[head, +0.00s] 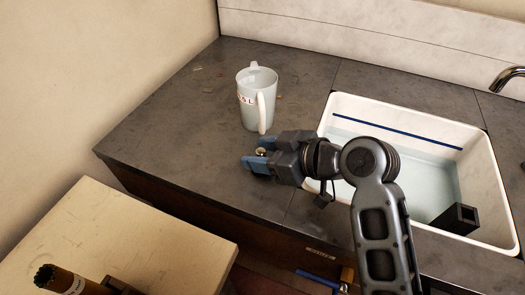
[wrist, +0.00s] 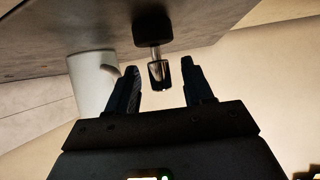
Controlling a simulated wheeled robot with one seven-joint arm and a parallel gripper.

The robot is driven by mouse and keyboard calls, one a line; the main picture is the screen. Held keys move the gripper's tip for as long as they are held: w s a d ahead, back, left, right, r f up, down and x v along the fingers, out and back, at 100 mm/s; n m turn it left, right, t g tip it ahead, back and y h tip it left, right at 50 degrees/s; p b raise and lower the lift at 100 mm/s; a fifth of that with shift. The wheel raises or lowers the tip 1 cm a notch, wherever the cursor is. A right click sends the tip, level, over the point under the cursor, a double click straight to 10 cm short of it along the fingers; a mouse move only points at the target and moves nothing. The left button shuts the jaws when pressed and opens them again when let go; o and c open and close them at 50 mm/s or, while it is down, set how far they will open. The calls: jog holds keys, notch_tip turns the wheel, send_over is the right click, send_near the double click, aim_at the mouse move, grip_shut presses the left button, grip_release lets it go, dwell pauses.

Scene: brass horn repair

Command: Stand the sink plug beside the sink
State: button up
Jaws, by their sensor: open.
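The sink plug (wrist: 152,28) has a dark wide base and a thin metal stem. In the wrist view its base is against the counter top and the stem points toward my gripper. A small metal bit of it (head: 262,151) shows between the jaws in the head view; the rest is hidden. My gripper (wrist: 160,68) is open, with one finger on each side of the stem's end and visible gaps at both sides. In the head view my gripper (head: 257,157) is low over the grey counter, left of the white sink (head: 329,112), which holds water.
A white jug (head: 258,95) stands just behind my gripper on the counter (head: 180,125) and also shows in the wrist view (wrist: 92,85). A black square hollow piece (head: 458,219) is in the sink's near right corner. The counter's left part is mostly clear. A tap (head: 508,76) is at right.

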jog(key=b+v, duration=0.1)
jog(key=v, duration=1.1)
